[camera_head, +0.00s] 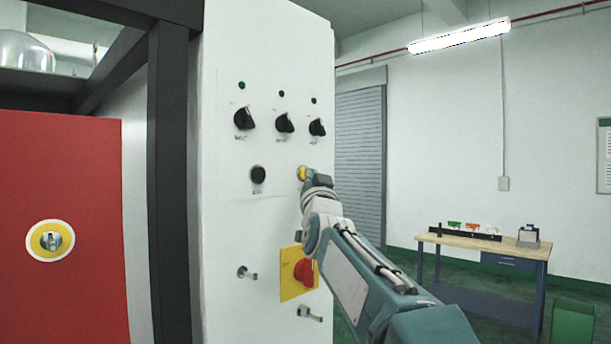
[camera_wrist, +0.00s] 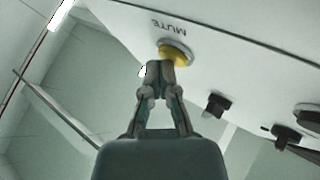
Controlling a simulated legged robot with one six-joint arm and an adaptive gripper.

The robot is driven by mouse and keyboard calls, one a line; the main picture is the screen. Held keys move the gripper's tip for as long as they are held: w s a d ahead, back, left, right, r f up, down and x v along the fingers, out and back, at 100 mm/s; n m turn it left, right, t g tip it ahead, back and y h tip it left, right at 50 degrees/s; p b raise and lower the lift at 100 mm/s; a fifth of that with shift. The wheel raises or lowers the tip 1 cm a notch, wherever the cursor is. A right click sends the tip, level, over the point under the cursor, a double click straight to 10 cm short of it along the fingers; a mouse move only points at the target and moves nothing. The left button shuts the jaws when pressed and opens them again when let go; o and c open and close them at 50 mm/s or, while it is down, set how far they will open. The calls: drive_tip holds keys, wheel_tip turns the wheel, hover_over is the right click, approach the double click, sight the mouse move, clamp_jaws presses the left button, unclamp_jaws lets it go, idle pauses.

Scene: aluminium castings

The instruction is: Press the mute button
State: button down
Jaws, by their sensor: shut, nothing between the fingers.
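The mute button is a yellow round button (camera_wrist: 175,54) in a metal ring, with the word MUTE printed beside it in the wrist view. In the head view the yellow button (camera_head: 301,173) shows at the right side of the white control panel (camera_head: 222,215), partly covered by my arm's end. My gripper (camera_wrist: 159,70) is shut and empty. Its fingertips are at the button's edge in the wrist view; I cannot tell whether they touch it. In the head view the fingertips are hidden behind the wrist.
The panel carries black knobs (camera_head: 284,123), a black button (camera_head: 258,174), a red rotary switch on a yellow plate (camera_head: 290,287) and protruding keys (camera_head: 246,273). A red door (camera_head: 75,190) stands left. A workbench (camera_head: 485,245) is at the far right, with open floor before it.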

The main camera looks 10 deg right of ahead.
drive_tip(key=shift+s+d, duration=0.4)
drive_tip(key=shift+s, duration=0.15)
drive_tip(key=s+d, duration=0.1)
drive_tip(key=s, duration=0.1)
drive_tip(key=s+d, duration=0.2)
idle(0.5)
idle(0.5)
drive_tip(key=s+f+n+g, duration=0.1)
drive_tip(key=s+f+g, duration=0.8)
drive_tip(key=s+f, duration=0.8)
drive_tip(key=s+a+f+n+g, duration=0.1)
drive_tip(key=s+f+n+g, duration=0.1)
drive_tip(key=s+f+g, duration=0.7)
drive_tip(key=s+f, duration=0.4)
drive_tip(key=f, duration=0.4)
drive_tip(key=s+f, duration=0.4)
drive_tip(key=f, duration=0.5)
drive_tip(key=shift+s+y, duration=0.4)
